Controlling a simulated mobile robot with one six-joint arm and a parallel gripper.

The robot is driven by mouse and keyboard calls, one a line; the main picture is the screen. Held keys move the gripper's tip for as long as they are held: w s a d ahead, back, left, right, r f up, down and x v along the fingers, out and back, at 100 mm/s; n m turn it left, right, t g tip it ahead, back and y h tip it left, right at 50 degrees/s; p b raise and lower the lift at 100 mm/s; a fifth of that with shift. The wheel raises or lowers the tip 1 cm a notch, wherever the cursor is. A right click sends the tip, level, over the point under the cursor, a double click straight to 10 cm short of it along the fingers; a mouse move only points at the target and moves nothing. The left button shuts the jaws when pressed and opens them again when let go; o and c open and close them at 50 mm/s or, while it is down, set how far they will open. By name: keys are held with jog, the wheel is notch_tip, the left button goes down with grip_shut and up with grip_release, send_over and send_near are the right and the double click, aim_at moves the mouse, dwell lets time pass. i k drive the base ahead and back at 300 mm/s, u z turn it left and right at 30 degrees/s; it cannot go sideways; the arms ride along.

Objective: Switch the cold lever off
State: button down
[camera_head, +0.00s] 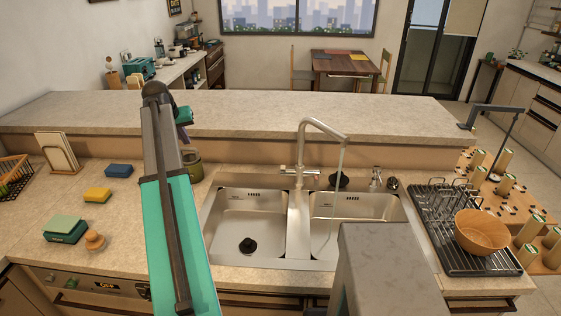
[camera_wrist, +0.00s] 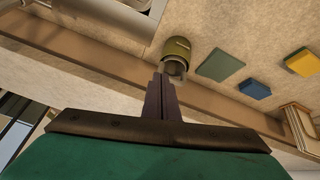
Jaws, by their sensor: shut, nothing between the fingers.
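A metal faucet (camera_head: 322,127) stands behind the double sink, and a thin stream of water (camera_head: 334,205) runs from its spout into the right basin. Small levers (camera_head: 299,171) sit low on the faucet's base; I cannot tell their exact settings or which is cold. My gripper (camera_head: 184,122) is raised to the left of the faucet, over the raised back counter and well apart from the levers. In the wrist view my gripper's (camera_wrist: 162,78) dark fingers are shut and empty, pointing toward an olive pot (camera_wrist: 176,54). The faucet does not clearly show there.
The olive pot (camera_head: 192,166) stands left of the sink (camera_head: 240,222). Sponges (camera_head: 97,194) lie farther left. A soap dispenser (camera_head: 376,177) is right of the faucet. A drying rack (camera_head: 440,215) with a wooden bowl (camera_head: 481,233) is at right. The raised counter (camera_head: 300,112) runs behind.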

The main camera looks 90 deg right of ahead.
aim_at(283, 171)
jog(key=u, duration=0.1)
jog(key=k, duration=0.85)
jog(key=z, duration=0.25)
